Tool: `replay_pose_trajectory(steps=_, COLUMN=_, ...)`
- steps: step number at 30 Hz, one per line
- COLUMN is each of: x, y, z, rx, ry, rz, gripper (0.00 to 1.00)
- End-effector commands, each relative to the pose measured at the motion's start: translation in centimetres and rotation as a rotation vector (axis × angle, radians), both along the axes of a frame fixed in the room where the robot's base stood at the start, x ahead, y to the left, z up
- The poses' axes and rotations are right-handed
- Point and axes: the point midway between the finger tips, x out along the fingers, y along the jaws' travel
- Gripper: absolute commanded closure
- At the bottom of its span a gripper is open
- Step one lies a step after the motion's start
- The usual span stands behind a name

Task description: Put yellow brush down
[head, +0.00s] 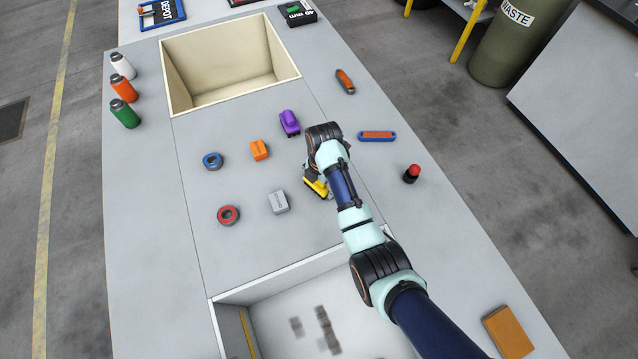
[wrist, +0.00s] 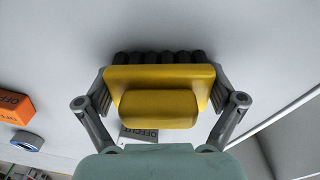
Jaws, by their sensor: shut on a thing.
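The yellow brush (head: 317,187) has a yellow body and a row of dark bristles. It sits under the end of my arm, right of the grey block, on or just above the grey table. My gripper (wrist: 164,95) is shut on it, with one finger at each end of the yellow body in the wrist view. The brush (wrist: 160,108) fills the middle of that view with its bristles on the far side. I cannot tell whether the bristles touch the table. My wrist hides part of the brush in the head view.
A grey block (head: 278,202), an orange block (head: 259,150), a purple item (head: 289,122) and blue and red rings lie to the left. A beige bin (head: 175,75) opens behind and a white bin (head: 232,300) in front. A red-topped item (head: 412,173) stands right.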

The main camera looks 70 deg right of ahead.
Motion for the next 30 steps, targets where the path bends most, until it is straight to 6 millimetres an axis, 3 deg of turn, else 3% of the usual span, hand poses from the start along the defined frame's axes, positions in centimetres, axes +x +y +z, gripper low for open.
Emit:
replay_pose_trajectory(steps=8, x=0.0, y=0.0, z=-0.1, rx=0.000, ry=-0.001, rz=0.000, gripper=0.57)
replay_pose_trajectory(steps=9, x=0.0, y=0.0, z=-0.2, rx=0.000, ry=-0.001, rz=0.000, gripper=0.05)
replay_pose_trajectory(steps=10, x=0.0, y=0.0, z=-0.1, rx=0.000, ry=-0.001, rz=0.000, gripper=0.00)
replay_pose_trajectory(steps=22, x=0.1, y=-0.1, z=0.6, rx=-0.002, ry=-0.002, rz=0.000, gripper=0.00)
replay_pose_trajectory(steps=30, x=-0.2, y=-0.2, z=6.9, rx=-0.004, ry=-0.004, rz=-0.001, gripper=0.00)
